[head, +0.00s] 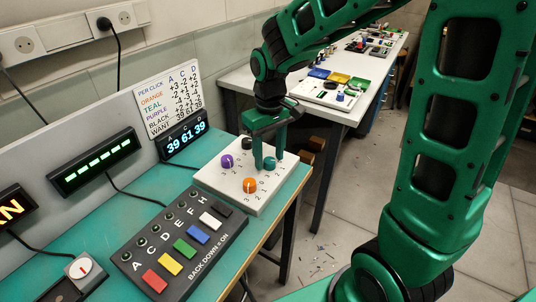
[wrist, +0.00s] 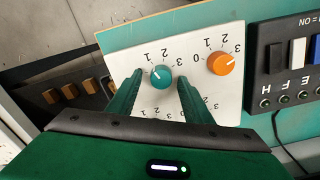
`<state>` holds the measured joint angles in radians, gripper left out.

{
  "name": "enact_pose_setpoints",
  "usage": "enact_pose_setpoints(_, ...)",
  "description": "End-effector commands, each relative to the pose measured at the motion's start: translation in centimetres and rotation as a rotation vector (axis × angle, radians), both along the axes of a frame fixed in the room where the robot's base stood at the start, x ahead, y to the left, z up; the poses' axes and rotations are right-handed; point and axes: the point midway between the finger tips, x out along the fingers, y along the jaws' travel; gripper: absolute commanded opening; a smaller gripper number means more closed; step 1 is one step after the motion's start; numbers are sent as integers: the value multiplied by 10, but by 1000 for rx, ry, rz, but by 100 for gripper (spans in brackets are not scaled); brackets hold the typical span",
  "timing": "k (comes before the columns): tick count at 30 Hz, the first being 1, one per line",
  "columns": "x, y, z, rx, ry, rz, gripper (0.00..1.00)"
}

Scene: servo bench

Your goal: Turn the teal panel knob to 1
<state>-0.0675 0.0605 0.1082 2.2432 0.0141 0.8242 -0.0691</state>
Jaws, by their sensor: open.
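The teal knob (head: 269,164) sits at the right side of the white knob panel (head: 226,188). In the wrist view the teal knob (wrist: 161,77) has a white pointer mark directed to the upper left. I cannot tell exactly which numeral the mark meets. My gripper (wrist: 159,80) is open, with one finger on each side of the teal knob and visible gaps to it. In the head view my gripper (head: 268,155) points down over the knob and partly hides the panel.
The panel also carries an orange knob (head: 250,185), a purple knob (head: 227,160) and a black knob (head: 247,144). A dark switch box (head: 178,246) with coloured switches lies in front. A display (head: 184,135) reads 39 61 39, below a white chart (head: 168,98).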

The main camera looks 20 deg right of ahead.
Motion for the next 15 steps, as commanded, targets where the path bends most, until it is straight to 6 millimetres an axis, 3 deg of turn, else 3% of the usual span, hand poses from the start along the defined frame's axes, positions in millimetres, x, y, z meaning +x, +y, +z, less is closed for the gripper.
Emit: enact_pose_setpoints(15,3,0,85,0,-5,-2,46)
